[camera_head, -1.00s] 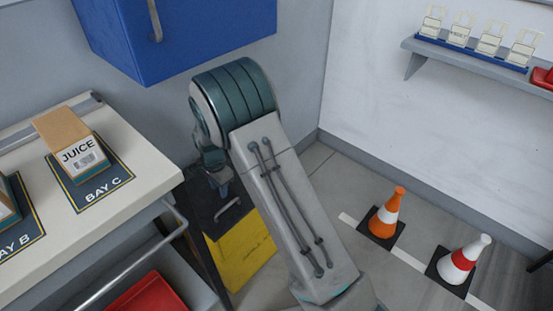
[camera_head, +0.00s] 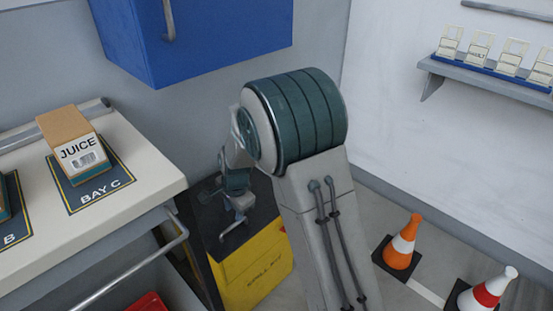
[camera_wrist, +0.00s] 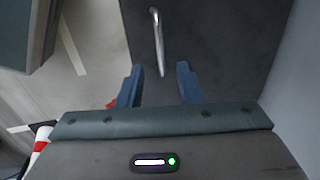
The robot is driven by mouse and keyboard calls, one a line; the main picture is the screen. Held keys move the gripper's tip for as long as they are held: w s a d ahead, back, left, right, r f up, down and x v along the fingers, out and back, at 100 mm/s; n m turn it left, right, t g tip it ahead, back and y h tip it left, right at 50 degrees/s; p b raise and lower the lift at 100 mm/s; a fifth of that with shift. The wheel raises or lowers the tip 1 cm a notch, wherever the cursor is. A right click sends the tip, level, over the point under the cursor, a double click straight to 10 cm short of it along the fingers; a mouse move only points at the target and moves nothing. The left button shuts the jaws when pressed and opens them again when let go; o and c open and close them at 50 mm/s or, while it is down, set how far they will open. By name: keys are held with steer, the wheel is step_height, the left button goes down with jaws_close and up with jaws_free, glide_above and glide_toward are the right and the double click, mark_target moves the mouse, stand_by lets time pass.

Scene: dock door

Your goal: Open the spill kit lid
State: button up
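The spill kit is a yellow box (camera_head: 258,272) with a dark lid (camera_head: 262,205), standing on the floor beside the table. The lid looks closed. A pale bar handle (camera_head: 233,228) lies on the lid; in the wrist view the handle (camera_wrist: 157,40) runs away from between my fingers. My gripper (camera_wrist: 159,75) is open, with two blue fingers spread apart and nothing between them but the near end of the handle ahead. In the head view my gripper (camera_head: 240,205) hangs over the lid, partly hidden by my wrist. I cannot tell whether it touches the handle.
A white table (camera_head: 130,185) with a juice carton (camera_head: 75,140) on the Bay C mat stands close on the left. A blue cabinet (camera_head: 200,40) hangs above. Traffic cones (camera_head: 402,245) stand on the floor at right, and a shelf (camera_head: 480,75) is on the wall.

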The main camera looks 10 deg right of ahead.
steer(key=s+d+r+n+p, duration=0.2)
steer(key=s+d+r+p, duration=0.1)
steer(key=r, duration=0.5)
steer(key=s+d+r+n+p, duration=0.2)
steer(key=s+d+r+p, duration=0.1)
steer(key=r, duration=0.6)
steer(key=s+d+r+n+p, duration=0.2)
steer(key=s+d+r+p, duration=0.2)
steer(key=r, duration=0.4)
steer(key=shift+s+r+t+p, duration=0.35)
steer(key=shift+s+p, duration=0.25)
steer(key=shift+s, duration=0.8)
steer(key=shift+r, duration=0.1)
steer(key=s+d+r+n+h+p, duration=0.1)
steer(key=s+d+r+n+p, duration=0.4)
steer(key=s+r+p, duration=0.3)
steer(key=s+r, duration=0.1)
steer(key=s, duration=0.1)
steer(key=shift+s+r, duration=0.25)
steer(key=shift+s, duration=0.15)
